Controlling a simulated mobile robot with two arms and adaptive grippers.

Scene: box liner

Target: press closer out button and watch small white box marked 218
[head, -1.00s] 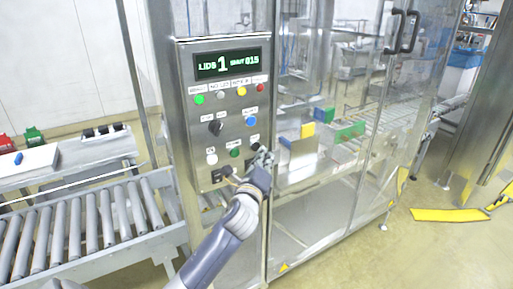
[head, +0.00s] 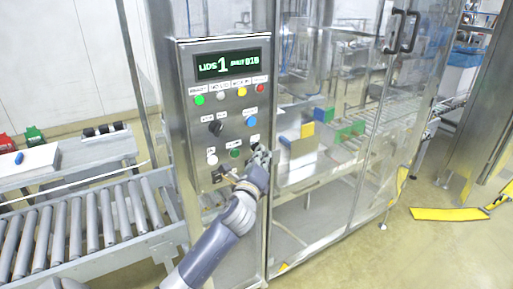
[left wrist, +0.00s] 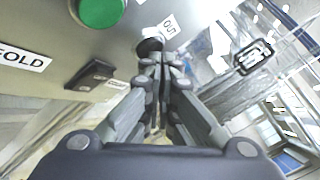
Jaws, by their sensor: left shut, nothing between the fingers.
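The steel control panel (head: 226,100) with coloured buttons fills the middle of the head view. My left gripper (head: 262,156) is shut and empty at the panel's lower right edge. In the left wrist view, its closed fingertips (left wrist: 160,58) are at a black button (left wrist: 150,46), beside a label partly reading "OU". I cannot tell whether they touch it. A pale box (head: 303,149) stands behind the clear guard, near blue and yellow parts. No number 218 is readable on it. My right gripper is not in view.
A lit display (head: 227,64) shows "LIDS 1" and a small blurred count. A green button (left wrist: 100,10) lies near the fingers. A roller conveyor (head: 90,222) runs at left. Clear guard doors (head: 345,200) stand at right, with yellow floor plates (head: 450,214) beyond.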

